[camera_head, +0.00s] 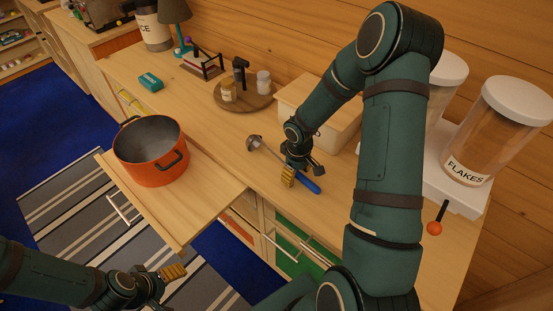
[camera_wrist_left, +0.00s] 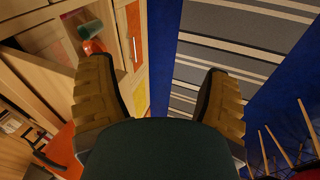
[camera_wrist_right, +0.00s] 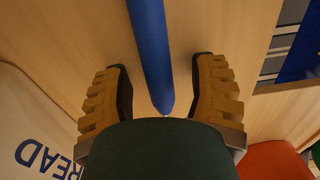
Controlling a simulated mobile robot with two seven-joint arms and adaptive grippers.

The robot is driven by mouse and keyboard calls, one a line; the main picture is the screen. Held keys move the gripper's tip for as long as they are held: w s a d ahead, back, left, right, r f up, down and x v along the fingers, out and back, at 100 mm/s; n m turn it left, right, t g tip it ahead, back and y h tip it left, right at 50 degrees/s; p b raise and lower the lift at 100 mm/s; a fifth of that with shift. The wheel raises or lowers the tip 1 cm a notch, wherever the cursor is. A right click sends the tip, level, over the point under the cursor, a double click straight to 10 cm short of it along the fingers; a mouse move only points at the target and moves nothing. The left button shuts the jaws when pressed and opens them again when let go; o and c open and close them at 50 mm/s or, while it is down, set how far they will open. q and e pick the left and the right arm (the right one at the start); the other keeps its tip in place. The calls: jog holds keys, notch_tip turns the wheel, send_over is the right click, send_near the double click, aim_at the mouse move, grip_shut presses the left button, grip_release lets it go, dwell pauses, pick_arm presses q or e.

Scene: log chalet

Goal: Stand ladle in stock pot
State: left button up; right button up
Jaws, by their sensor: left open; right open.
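The ladle lies on the counter, its blue handle (camera_head: 309,184) toward the front and its metal bowl (camera_head: 254,143) toward the back left. My right gripper (camera_head: 288,179) is open just above the handle. In the right wrist view the blue handle (camera_wrist_right: 148,45) lies between the spread fingers, with a gap on both sides. The orange stock pot (camera_head: 133,172) stands upright on the pulled-out board at the left; its visible inside looks empty. My left gripper (camera_head: 173,272) is open and empty, low in front of the board. The pot also shows in the left wrist view (camera_wrist_left: 62,146).
A bread box (camera_head: 337,127) stands behind my right gripper. A round tray (camera_head: 246,103) with jars is at the back, and a flakes canister (camera_head: 490,140) is at the right. The pull-out board (camera_head: 205,205) is bare in front of the pot.

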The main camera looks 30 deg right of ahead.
grip_shut()
notch_tip(320, 180, up, 10)
jog(key=shift+r+p, duration=0.1)
jog(key=shift+p, duration=0.65)
jog(key=shift+m, duration=0.6)
jog(key=a+f, duration=0.1)
jog(key=a, duration=0.2)
jog(key=a+f+b, duration=0.1)
jog(key=a, duration=0.3)
jog(key=w+a+f+b, duration=0.1)
jog(key=a, duration=0.2)
jog(key=shift+a+f, duration=0.2)
jog(key=shift+f, duration=0.1)
jog(key=a+f+m+b, duration=0.1)
jog(key=a, duration=0.6)
jog(key=shift+s+a+f, duration=0.2)
jog(key=shift+s+f, duration=0.15)
jog(key=shift+f, duration=0.05)
